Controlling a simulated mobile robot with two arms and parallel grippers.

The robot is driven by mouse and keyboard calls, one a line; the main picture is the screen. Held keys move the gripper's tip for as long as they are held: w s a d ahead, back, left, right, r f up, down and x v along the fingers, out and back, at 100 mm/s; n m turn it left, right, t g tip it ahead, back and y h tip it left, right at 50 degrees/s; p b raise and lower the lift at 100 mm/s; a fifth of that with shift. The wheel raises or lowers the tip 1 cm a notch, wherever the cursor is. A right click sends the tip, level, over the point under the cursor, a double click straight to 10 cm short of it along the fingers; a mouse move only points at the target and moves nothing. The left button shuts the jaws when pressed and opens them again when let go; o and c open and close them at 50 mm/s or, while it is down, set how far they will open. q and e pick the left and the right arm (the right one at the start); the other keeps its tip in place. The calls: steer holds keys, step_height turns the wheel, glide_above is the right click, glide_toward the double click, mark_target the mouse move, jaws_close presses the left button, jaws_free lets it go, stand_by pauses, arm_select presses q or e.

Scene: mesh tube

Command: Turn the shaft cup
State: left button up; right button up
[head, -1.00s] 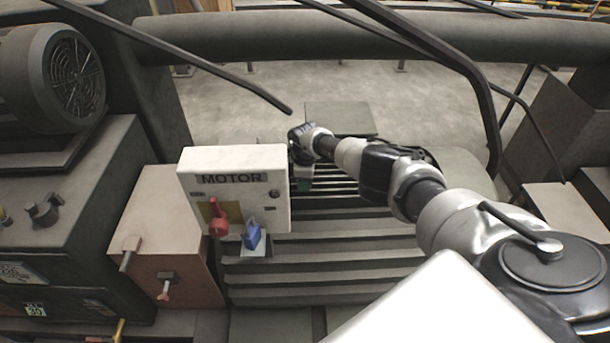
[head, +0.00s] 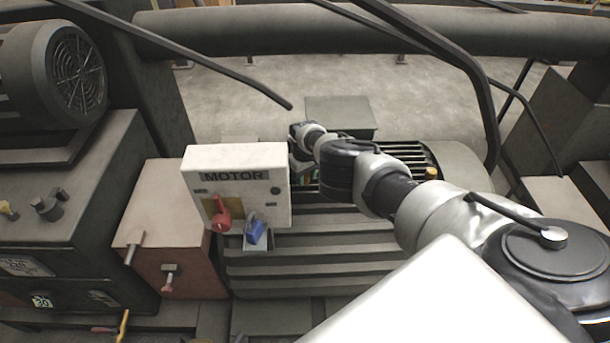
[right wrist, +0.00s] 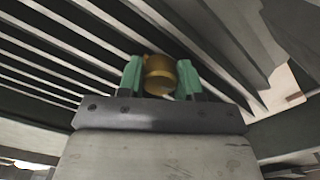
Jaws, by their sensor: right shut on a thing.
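A small brass cylinder, which looks like the shaft cup (right wrist: 160,78), shows in the right wrist view. It sits between the green fingertips of my right gripper (right wrist: 159,80), which is shut on it. In the head view my right gripper (head: 304,178) reaches down behind the right edge of the MOTOR box, over the ribbed housing. The box partly hides its fingers, and the held cup cannot be made out there. My left gripper is not in view.
The white MOTOR box (head: 235,165) with a red lever (head: 221,213) and a blue switch (head: 255,230) stands just left of my right gripper. The ribbed grey housing (head: 330,250) lies below. Another small brass piece (head: 431,173) stands to the right. Dark bars (head: 470,70) cross above the arm.

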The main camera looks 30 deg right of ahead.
steer(key=shift+m, duration=0.6)
steer(key=o, duration=0.9)
